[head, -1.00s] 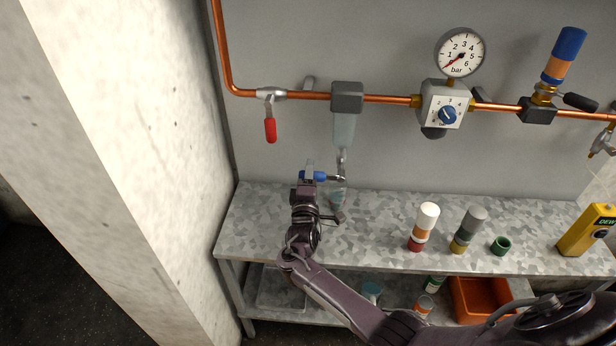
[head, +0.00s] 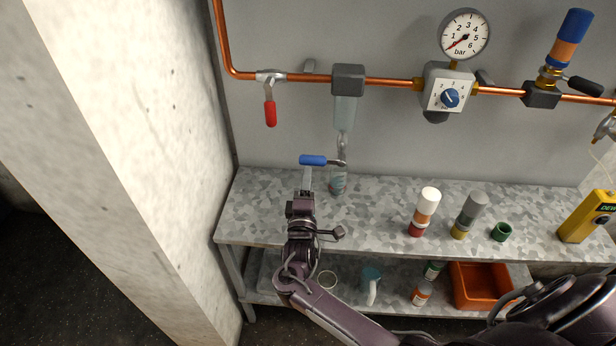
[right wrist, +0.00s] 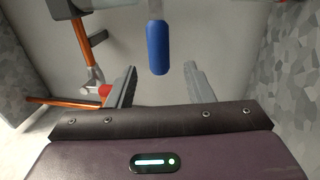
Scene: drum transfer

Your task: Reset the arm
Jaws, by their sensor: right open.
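My right gripper (head: 307,180) is open and empty above the left part of the metal bench, just in front of the blue valve handle (head: 313,160). In the right wrist view, the open fingers (right wrist: 160,78) show with the blue handle (right wrist: 158,47) beyond and between them, apart from both. The handle belongs to a drain valve under the clear filter bowl (head: 344,112). My left gripper is not in view.
A clear bottle (head: 338,181) stands on the bench (head: 270,215) below the valve. Two capped cylinders (head: 424,212) (head: 468,216), a green ring (head: 501,232) and a yellow meter (head: 585,217) stand to the right. A concrete wall (head: 130,150) borders the left side; an orange bin (head: 478,303) is below.

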